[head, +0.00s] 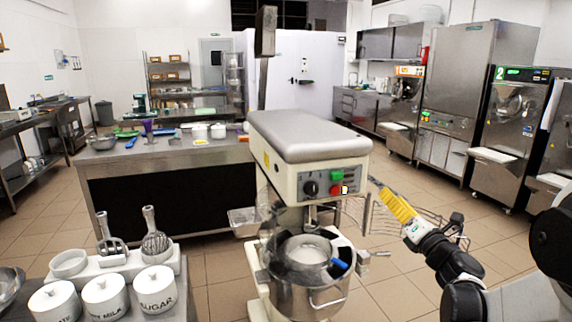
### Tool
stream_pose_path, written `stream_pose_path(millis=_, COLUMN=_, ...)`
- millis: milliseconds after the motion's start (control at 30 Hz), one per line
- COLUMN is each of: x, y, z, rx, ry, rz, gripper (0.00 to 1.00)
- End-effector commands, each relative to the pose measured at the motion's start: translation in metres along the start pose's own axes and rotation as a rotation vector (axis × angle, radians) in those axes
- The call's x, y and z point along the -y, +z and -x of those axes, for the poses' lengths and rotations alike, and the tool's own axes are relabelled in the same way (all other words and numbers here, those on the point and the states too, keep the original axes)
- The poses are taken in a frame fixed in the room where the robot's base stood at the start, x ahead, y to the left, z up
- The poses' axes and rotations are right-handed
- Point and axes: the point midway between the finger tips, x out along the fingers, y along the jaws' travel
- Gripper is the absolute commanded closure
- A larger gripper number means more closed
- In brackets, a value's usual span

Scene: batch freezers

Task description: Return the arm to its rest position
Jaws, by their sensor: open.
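My arm enters from the lower right in the head view and reaches left towards the planetary mixer (310,140).
A steel counter (215,155) with utensils stands behind the mixer. White canisters (155,290) and whisks (153,238) are at the lower left. Batch freezers (508,120) and a tall steel cabinet (460,80) line the right. Tiled floor (395,275) is clear between the mixer and the arm.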

Motion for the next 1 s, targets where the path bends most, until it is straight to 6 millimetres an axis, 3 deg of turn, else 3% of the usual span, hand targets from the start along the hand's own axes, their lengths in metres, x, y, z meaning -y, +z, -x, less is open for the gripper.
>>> stream_pose_path(millis=100, x=-0.021, y=0.038, z=0.007, rx=0.108, ry=-0.103, rz=-0.258, gripper=0.58)
stream_pose_path(millis=200, x=-0.033, y=0.061, z=0.027, rx=0.217, ry=-0.216, rz=-0.552, gripper=0.58)
stream_pose_path(millis=267, x=-0.038, y=0.067, z=0.044, rx=0.281, ry=-0.288, rz=-0.736, gripper=0.58)
stream_pose_path(millis=367, x=-0.043, y=0.060, z=0.080, rx=0.379, ry=-0.415, rz=-1.043, gripper=0.58)
stream_pose_path(millis=467, x=-0.049, y=0.035, z=0.125, rx=0.472, ry=-0.559, rz=-1.347, gripper=0.58)
stream_pose_path(millis=600, x=-0.066, y=-0.025, z=0.198, rx=0.592, ry=-0.796, rz=-1.743, gripper=0.58)
stream_pose_path(millis=800, x=-0.101, y=-0.113, z=0.290, rx=0.728, ry=-1.142, rz=-2.117, gripper=0.58)
stream_pose_path(millis=900, x=-0.115, y=-0.137, z=0.317, rx=0.766, ry=-1.255, rz=-2.199, gripper=0.58)
stream_pose_path(millis=1000, x=-0.122, y=-0.149, z=0.330, rx=0.787, ry=-1.314, rz=-2.237, gripper=0.58)
